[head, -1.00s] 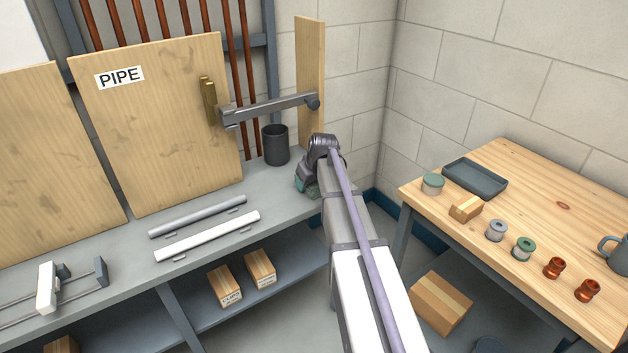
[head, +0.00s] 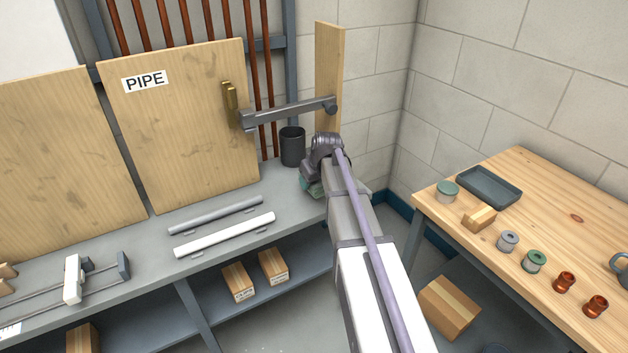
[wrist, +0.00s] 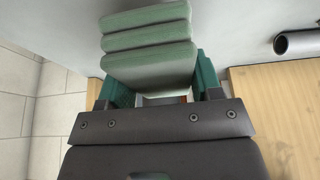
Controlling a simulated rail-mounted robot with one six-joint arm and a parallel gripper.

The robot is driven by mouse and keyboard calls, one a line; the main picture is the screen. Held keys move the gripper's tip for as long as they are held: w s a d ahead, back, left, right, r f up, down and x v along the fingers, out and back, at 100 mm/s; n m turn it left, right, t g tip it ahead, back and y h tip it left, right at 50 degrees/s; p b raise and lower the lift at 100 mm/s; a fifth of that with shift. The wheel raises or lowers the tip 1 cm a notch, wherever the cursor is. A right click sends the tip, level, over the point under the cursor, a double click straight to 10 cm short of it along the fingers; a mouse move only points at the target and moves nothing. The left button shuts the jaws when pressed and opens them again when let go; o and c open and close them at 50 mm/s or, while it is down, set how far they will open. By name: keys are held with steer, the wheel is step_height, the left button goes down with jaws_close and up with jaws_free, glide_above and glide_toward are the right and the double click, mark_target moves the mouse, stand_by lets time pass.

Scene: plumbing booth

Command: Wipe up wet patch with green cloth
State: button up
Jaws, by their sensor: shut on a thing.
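The green cloth (wrist: 150,42) is a folded, layered pad in the wrist view. My gripper (wrist: 152,92) is shut on it, with a teal finger at each side. In the head view my gripper (head: 314,182) is low over the right end of the grey bench, and only a small green edge of the cloth shows below it. I cannot tell whether the cloth touches the bench. I make out no wet patch in either view; my gripper and arm hide part of the bench there.
A dark cup (head: 292,147) stands on the bench close behind my gripper. A grey lever arm (head: 287,112) reaches across above it to an upright wooden board (head: 328,75). Two pipes (head: 224,235) lie left on the bench. A wooden table (head: 520,200) stands right.

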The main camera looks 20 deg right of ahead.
steer(key=shift+r+p, duration=0.85)
steer(key=shift+r, duration=0.5)
step_height(320, 180, up, 3)
steer(key=p, duration=0.3)
steer(key=shift+r, duration=0.15)
steer(key=shift+f, duration=0.2)
steer(key=shift+d+r, duration=0.1)
